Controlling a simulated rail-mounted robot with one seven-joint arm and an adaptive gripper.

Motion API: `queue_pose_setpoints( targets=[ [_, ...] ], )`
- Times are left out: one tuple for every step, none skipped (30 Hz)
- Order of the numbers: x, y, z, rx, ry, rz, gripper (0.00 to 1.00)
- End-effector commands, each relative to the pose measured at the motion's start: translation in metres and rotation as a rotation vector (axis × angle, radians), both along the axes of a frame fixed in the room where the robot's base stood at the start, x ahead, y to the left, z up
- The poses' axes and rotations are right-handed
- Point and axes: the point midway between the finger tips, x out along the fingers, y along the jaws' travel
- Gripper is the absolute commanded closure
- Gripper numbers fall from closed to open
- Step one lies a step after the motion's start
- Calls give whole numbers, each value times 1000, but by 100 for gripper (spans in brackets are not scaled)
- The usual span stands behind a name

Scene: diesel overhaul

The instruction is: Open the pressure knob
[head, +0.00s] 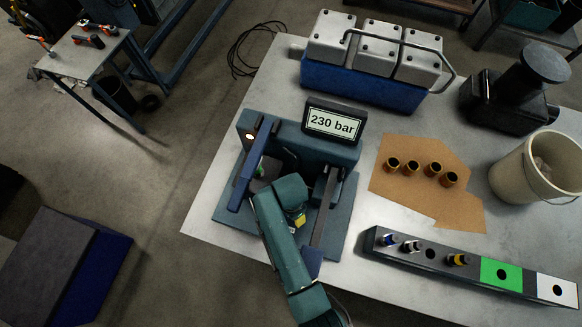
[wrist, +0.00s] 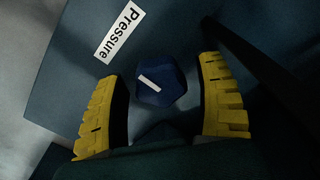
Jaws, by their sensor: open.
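The pressure knob (wrist: 160,82) is dark blue and faceted, with a white line on its face, in the wrist view. A white label reading "Pressure" (wrist: 119,30) sits up and left of it. My gripper (wrist: 162,100) is open, with one yellow ribbed finger on each side of the knob. I cannot tell whether either finger touches it. In the head view my gripper (head: 297,218) is over the teal test bench (head: 335,153), and my arm hides the knob. The bench's display (head: 333,122) reads "230 bar".
A blue lever (head: 247,175) stands at the bench's left and a dark bar (head: 325,205) at its right. An engine block (head: 365,80), brown cardboard (head: 400,195) with several bronze sleeves, a bucket (head: 520,175) and an injector rack (head: 400,255) share the table.

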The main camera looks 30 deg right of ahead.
Motion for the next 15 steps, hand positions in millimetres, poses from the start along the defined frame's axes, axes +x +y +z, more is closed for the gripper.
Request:
queue_pose_setpoints(
  targets=[
    [0, 0, 0, 0, -1, 0, 29],
    [0, 0, 0, 0, -1, 0, 29],
    [0, 0, 0, 0, -1, 0, 29],
    [0, 0, 0, 0, -1, 0, 29],
    [0, 0, 0, 0, -1, 0, 29],
    [0, 0, 0, 0, -1, 0, 31],
    [0, 0, 0, 0, -1, 0, 36],
    [0, 0, 0, 0, -1, 0, 42],
    [0, 0, 0, 0, -1, 0, 50],
    [0, 0, 0, 0, -1, 0, 55],
    [0, 0, 0, 0, -1, 0, 61],
    [0, 0, 0, 0, -1, 0, 69],
    [0, 0, 0, 0, 0, 0, 75],
    [0, 0, 0, 0, 0, 0, 80],
    [0, 0, 0, 0, 0, 0, 88]
  ],
)
